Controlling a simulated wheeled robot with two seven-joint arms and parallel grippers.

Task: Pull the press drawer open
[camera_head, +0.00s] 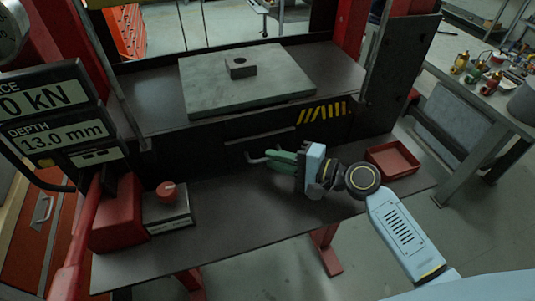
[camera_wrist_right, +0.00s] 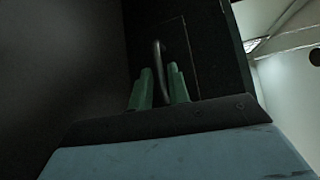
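The press drawer (camera_head: 238,146) is a dark panel in the black front of the press, under the bed. It looks closed, flush with the front. Its thin grey handle (camera_head: 257,160) shows just left of my right gripper (camera_head: 280,158). In the right wrist view, the bar of the handle (camera_wrist_right: 157,55) stands between the two green fingers of my right gripper (camera_wrist_right: 160,85). The fingers are apart, one on each side of the bar, and I see no clear grip on it. The lower end of the handle is hidden among the fingers. My left gripper is not in view.
A dark shelf (camera_head: 250,205) lies below the drawer. A red tray (camera_head: 393,160) is on its right; a box with a red knob (camera_head: 167,192) is on its left. A grey plate with a small block (camera_head: 240,67) lies on the press bed. A display (camera_head: 55,115) reads 13.0 mm.

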